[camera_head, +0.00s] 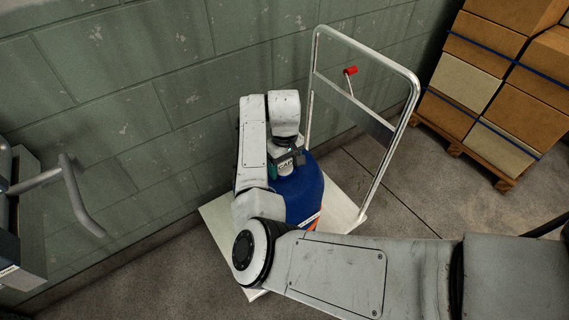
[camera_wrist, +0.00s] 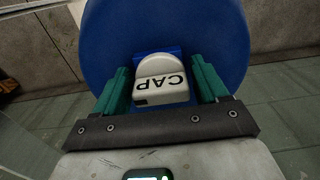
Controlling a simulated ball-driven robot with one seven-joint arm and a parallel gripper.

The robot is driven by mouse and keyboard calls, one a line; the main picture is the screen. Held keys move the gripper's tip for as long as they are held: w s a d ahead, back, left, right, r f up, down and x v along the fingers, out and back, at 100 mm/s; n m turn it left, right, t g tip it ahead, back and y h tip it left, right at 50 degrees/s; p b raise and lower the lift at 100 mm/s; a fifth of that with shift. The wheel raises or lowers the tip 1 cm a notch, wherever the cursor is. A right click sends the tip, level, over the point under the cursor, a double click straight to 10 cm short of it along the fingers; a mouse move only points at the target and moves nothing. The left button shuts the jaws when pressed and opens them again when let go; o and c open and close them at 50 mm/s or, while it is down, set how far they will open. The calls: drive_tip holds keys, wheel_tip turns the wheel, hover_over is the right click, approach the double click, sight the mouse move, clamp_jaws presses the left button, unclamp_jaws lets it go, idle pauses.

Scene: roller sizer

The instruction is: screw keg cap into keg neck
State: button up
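The blue keg (camera_head: 304,188) stands on a white platform trolley, and its rounded blue top (camera_wrist: 225,35) fills much of the wrist view. The white keg cap (camera_wrist: 162,88), marked "CAP", lies between the two green fingers of my gripper (camera_wrist: 162,82), which sit close against its sides. In the head view the cap (camera_head: 286,166) shows just under my gripper (camera_head: 290,160), over the top of the keg. A small blue part shows behind the cap. The keg neck is hidden, so I cannot tell whether the cap touches it.
The trolley's platform (camera_head: 221,217) carries the keg, and its metal handle (camera_head: 392,130) rises to the right with a red knob (camera_head: 351,70). A block wall (camera_head: 130,90) stands close behind. Stacked boxes (camera_head: 505,75) are on a pallet at the right. A grey metal unit (camera_head: 22,225) stands at the left.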

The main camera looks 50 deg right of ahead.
drive_tip(key=o, duration=0.3)
wheel_tip(320, 180, up, 11)
drive_tip(key=shift+f+p, duration=0.1)
drive_tip(key=shift+p, duration=0.35)
idle(0.6)
